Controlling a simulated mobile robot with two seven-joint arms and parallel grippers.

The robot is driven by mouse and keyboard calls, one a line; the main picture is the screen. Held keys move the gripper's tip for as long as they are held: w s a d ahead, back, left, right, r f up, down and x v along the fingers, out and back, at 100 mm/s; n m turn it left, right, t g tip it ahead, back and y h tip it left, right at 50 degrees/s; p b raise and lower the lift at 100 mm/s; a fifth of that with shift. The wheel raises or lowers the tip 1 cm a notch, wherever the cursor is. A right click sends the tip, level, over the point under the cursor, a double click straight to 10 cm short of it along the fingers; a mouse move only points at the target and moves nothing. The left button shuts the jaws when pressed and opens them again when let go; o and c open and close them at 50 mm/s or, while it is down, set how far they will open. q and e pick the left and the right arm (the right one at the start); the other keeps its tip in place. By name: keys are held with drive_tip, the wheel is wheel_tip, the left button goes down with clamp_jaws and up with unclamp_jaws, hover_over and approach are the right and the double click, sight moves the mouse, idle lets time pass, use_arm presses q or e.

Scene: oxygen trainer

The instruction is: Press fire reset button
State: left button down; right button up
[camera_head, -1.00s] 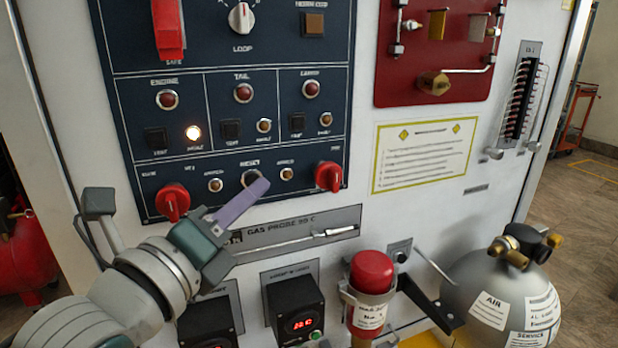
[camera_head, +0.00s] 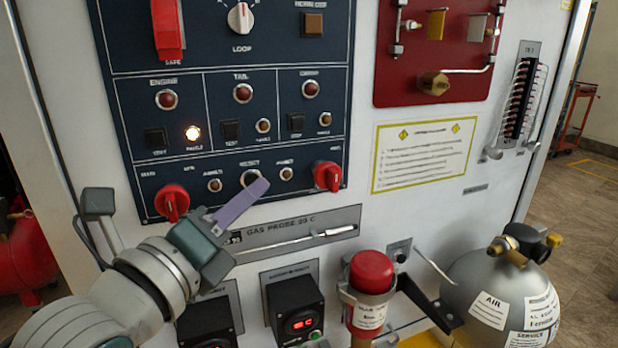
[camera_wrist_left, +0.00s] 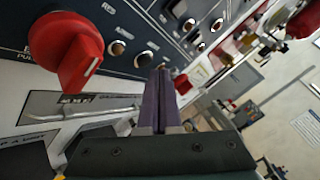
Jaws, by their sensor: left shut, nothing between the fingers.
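The reset button (camera_head: 247,177) is a dark round button with a light ring, in the middle of the lower row of the dark blue panel, under a blurred label. My left gripper (camera_head: 262,186) is shut and empty, its purple fingers pointing up and right with the tips overlapping the button's lower right edge. In the left wrist view the shut fingers (camera_wrist_left: 160,78) reach toward the panel, and a dark round button (camera_wrist_left: 144,58) shows just left of their tips. I cannot tell whether the tips touch the button. My right gripper is not in view.
Small amber lamps (camera_head: 215,185) and red knobs (camera_head: 172,203) (camera_head: 327,176) flank the button. A metal gas probe (camera_head: 322,233) lies below, above a red-capped cylinder (camera_head: 371,272). A grey air tank (camera_head: 480,280) stands at the lower right.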

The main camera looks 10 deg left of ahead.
use_arm(q)
drive_tip(key=shift+w, duration=0.1)
drive_tip(key=shift+w+a, duration=0.25)
drive_tip(key=shift+w, duration=0.05)
drive_tip(key=shift+w+a, duration=0.2)
drive_tip(key=shift+w, duration=0.1)
idle(1.0)
drive_tip(key=shift+s, duration=0.1)
drive_tip(key=shift+s+d, duration=0.45)
drive_tip(key=shift+s, duration=0.1)
drive_tip(key=s+d, duration=0.1)
drive_tip(key=s+d+p, duration=0.1)
drive_tip(key=s+p, duration=0.1)
drive_tip(key=s, duration=0.1)
drive_tip(key=shift+s+d, duration=0.1)
drive_tip(key=shift+d, duration=0.3)
